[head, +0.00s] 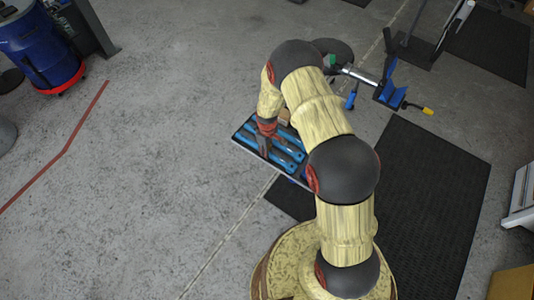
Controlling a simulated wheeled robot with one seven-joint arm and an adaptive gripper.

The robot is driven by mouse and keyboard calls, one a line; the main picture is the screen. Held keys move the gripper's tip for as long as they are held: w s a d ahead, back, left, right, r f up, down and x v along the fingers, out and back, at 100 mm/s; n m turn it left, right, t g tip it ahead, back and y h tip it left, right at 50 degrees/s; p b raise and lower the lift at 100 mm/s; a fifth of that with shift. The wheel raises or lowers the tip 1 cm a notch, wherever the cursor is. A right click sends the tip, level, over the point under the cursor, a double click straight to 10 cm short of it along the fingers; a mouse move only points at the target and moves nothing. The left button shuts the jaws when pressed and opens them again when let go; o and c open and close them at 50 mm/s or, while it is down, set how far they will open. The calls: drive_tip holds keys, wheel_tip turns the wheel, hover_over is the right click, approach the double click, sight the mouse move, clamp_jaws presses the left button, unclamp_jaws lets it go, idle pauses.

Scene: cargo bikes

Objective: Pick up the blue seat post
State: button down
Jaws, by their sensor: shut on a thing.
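A shallow tray (236,141) lies on the floor near the middle of the head view, holding several long blue pieces side by side. My gripper (264,151) points down into the tray and is shut on one of the blue pieces, which I take to be the blue seat post (280,160). The fingers cover part of it, so the exact grip is hidden. The post looks low, at tray level; I cannot tell whether it is clear of the tray. My arm hides the tray's right side.
A work stand (355,74) with a blue clamp and a yellow-tipped handle stands behind my arm. Dark mats (430,190) cover the floor at right. A blue barrel (40,45) stands at top left.

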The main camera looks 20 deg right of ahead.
drive_tip(key=shift+r, duration=0.1)
drive_tip(key=shift+r, duration=0.5)
wheel_tip(320, 180, up, 2)
drive_tip(key=shift+r, duration=0.2)
drive_tip(key=s+a+r, duration=0.9)
drive_tip(key=s, duration=0.1)
drive_tip(key=shift+s+r+p, duration=0.25)
drive_tip(key=shift+s+p, duration=0.1)
drive_tip(key=shift+p, duration=0.1)
drive_tip(key=w+d+m+b, duration=0.7)
drive_tip(key=b, duration=0.3)
drive_tip(key=shift+d+f, duration=0.4)
